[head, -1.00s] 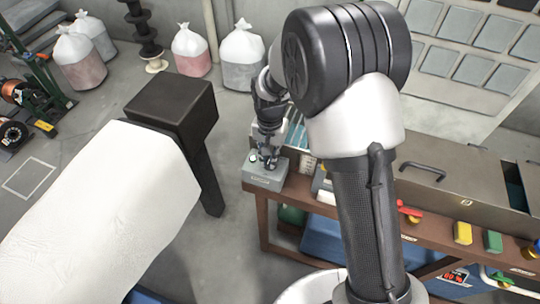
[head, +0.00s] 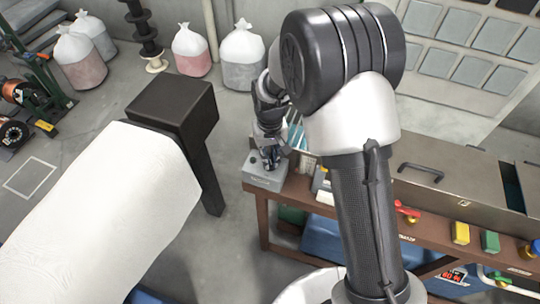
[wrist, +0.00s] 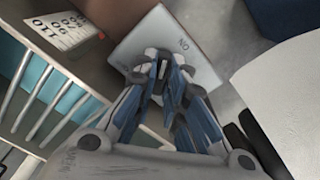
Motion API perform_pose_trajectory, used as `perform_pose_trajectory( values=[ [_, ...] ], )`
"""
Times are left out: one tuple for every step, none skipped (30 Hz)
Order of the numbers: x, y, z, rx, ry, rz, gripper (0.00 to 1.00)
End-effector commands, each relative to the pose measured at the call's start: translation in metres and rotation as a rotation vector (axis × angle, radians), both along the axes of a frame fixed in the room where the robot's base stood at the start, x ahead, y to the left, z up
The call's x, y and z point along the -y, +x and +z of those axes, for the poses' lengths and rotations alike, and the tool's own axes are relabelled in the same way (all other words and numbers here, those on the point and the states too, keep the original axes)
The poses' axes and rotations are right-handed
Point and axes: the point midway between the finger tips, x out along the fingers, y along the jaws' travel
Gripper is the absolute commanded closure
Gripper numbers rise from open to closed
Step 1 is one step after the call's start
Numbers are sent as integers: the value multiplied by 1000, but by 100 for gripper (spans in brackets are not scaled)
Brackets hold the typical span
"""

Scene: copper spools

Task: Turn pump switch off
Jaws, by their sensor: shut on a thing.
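The pump switch box (head: 264,180) is a small grey box on the left end of the brown bench. In the wrist view its pale top face (wrist: 197,60) shows lettering that reads "ON" upside down. My gripper (head: 268,163) points down onto the box top. In the wrist view my gripper (wrist: 160,70) has its fingertips close together at the box, shut on a small dark switch knob (wrist: 163,68). The fingers hide most of the knob, so its exact angle cannot be told.
A brown bench (head: 262,222) runs right from the box, with a grey metal case (head: 450,185) on it. Red, yellow and green items line its front edge. A printed label card (wrist: 62,30) lies near the box. Sacks (head: 192,50) stand on the floor behind.

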Motion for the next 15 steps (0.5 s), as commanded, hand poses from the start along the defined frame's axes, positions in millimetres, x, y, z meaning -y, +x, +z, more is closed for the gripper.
perform_pose_trajectory(
  values=[
    [0,0,1,0,0,45,100],
    [0,0,1,0,0,73,100],
    [0,0,1,0,0,111,100],
    [0,0,1,0,0,140,100],
    [0,0,1,0,0,168,100],
    [0,0,1,0,0,206,100],
    [0,0,1,0,0,235,100],
    [0,0,1,0,0,263,100],
    [0,0,1,0,0,301,100],
    [0,0,1,0,0,330,100],
    [0,0,1,0,0,358,100],
    [0,0,1,0,0,396,100],
    [0,0,1,0,0,425,100],
    [0,0,1,0,0,453,100],
    [0,0,1,0,0,491,100]
  ],
)
